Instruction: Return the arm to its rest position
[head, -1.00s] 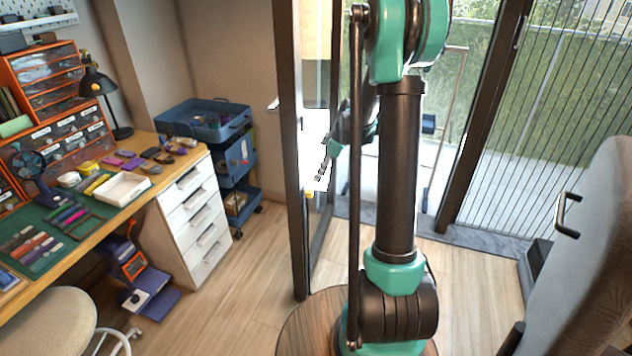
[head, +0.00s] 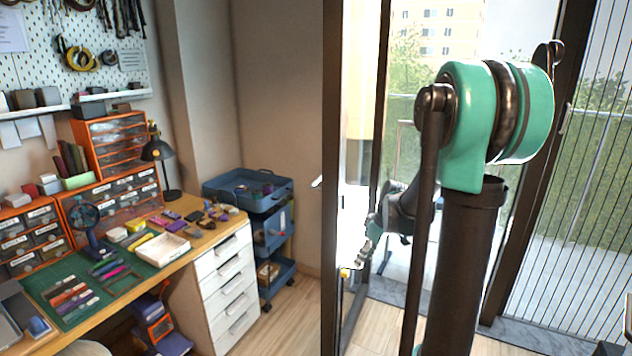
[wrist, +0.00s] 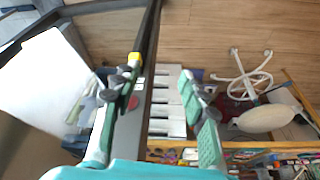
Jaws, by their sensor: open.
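My arm stands upright at the right of the head view, teal and dark, with its elbow joint high in the picture. Beyond the fingers are the white drawer unit and the wooden floor, at a distance.
The wooden workbench (head: 205,245) with a green mat (head: 75,305) and white drawers (head: 228,283) stands at left. A blue trolley (head: 270,222) is by the wall. A dark door frame (head: 335,150) is close to my gripper. A chair (wrist: 262,122) shows in the wrist view.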

